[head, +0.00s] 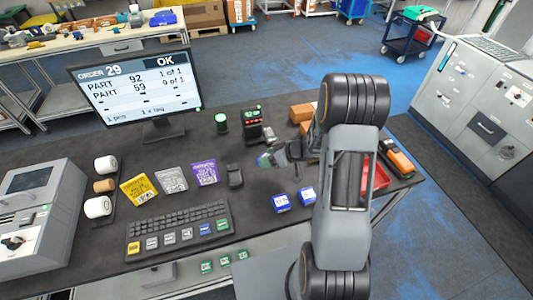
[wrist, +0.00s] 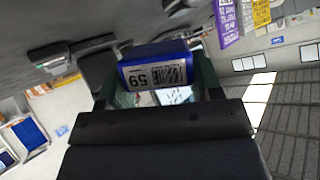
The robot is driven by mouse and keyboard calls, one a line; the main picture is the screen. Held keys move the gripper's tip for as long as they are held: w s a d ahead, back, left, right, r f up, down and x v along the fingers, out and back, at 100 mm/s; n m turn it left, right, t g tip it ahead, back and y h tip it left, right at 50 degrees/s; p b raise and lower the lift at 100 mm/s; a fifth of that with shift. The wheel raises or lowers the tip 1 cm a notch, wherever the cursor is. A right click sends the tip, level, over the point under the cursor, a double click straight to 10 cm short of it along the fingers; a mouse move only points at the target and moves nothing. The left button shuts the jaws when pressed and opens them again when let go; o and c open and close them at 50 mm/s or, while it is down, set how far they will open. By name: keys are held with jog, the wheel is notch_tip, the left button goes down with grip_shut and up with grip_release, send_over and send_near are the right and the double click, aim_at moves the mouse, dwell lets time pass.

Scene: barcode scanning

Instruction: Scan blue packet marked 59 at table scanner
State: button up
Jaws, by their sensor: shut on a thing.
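The blue packet (wrist: 153,68) has a white label with a barcode and the number 59, upside down in the wrist view. My gripper (wrist: 158,92) is shut on it, with a greenish finger on each side. In the head view my gripper (head: 268,158) is above the table just in front of the table scanner; the packet is mostly hidden there. The scanner (head: 252,125) is a black upright device with a small green display and red lights. The monitor (head: 130,85) reads order 29, OK, part 92 1 of 1, part 59 0 of 1.
Two blue packets (head: 281,203) lie on the dark table, left of my arm. A keyboard (head: 178,229), yellow, grey and purple cards (head: 204,173) and label rolls (head: 98,207) are to the left. A red tray (head: 379,178) and brown boxes (head: 302,112) lie around my arm.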

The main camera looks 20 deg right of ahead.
jog(key=w+f+b, duration=0.2)
jog(key=f+b, duration=0.1)
jog(key=shift+w+a, duration=0.2)
jog(key=shift+w, duration=0.05)
jog(key=shift+w+f+b, duration=0.75)
jog(key=shift+w+b, duration=0.15)
jog(key=shift+b, duration=0.15)
jog(key=s+r+p, duration=0.8)
jog(key=s+r, duration=0.2)
jog(key=s, duration=0.3)
jog(key=shift+w, duration=0.1)
